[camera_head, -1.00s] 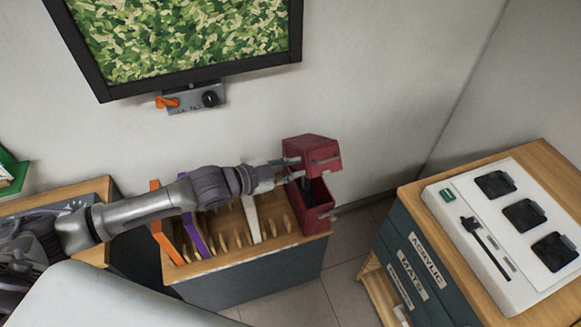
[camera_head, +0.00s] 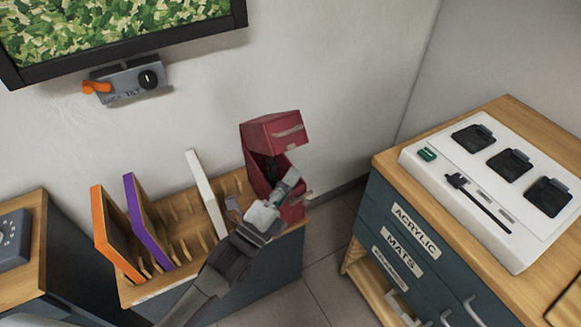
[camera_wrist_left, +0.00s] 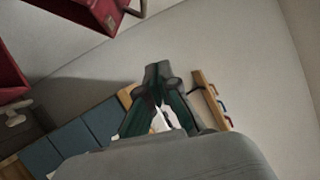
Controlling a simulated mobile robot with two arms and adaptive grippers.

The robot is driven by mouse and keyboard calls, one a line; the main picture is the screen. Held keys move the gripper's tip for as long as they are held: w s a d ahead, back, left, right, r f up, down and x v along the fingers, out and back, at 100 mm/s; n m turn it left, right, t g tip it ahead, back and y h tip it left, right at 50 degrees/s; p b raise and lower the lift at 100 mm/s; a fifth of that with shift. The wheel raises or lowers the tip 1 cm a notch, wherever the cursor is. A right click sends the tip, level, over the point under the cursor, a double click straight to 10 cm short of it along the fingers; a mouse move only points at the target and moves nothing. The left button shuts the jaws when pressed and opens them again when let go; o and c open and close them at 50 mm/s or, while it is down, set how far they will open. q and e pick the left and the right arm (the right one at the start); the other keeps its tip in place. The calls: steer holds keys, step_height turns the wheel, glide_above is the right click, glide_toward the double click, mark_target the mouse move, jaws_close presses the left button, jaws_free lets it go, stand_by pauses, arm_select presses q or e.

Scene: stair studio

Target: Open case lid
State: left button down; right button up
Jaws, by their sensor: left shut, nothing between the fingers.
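A dark red case (camera_head: 255,175) stands at the right end of the wooden rack. Its lid (camera_head: 272,132) is raised and tilted, with a dark gap between lid and body. My left gripper (camera_head: 291,177) is shut and empty, in front of the case body and below the lid, and hides part of the body. I cannot tell whether it touches the case. In the left wrist view the shut fingers (camera_wrist_left: 158,72) point away from the red parts, which show at the upper left (camera_wrist_left: 90,12) and left edge. My right gripper is not in view.
The wooden rack (camera_head: 180,275) holds an orange panel (camera_head: 115,235), a purple panel (camera_head: 148,222) and a white panel (camera_head: 206,195). A drawer cabinet (camera_head: 395,195) with a white device (camera_head: 490,200) stands at the right. A wall box (camera_head: 128,82) hangs above the rack. Floor lies between rack and cabinet.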

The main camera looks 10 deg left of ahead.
arm_select(q)
step_height(320, 180, down, 6)
steer(key=s+a+r+m+t+y+b, duration=0.1)
steer(key=s+m+t+y+b, duration=0.1)
steer(key=t+y+b, duration=0.15)
steer(key=y+p, duration=0.1)
steer(key=p, duration=0.1)
glide_toward(292, 146)
steer(key=w+d+r, duration=0.4)
steer(key=d+r, duration=0.1)
steer(key=shift+w+a+r+p, duration=0.65)
steer(key=shift+w+a+r, duration=0.35)
steer(key=shift+a+r, duration=0.1)
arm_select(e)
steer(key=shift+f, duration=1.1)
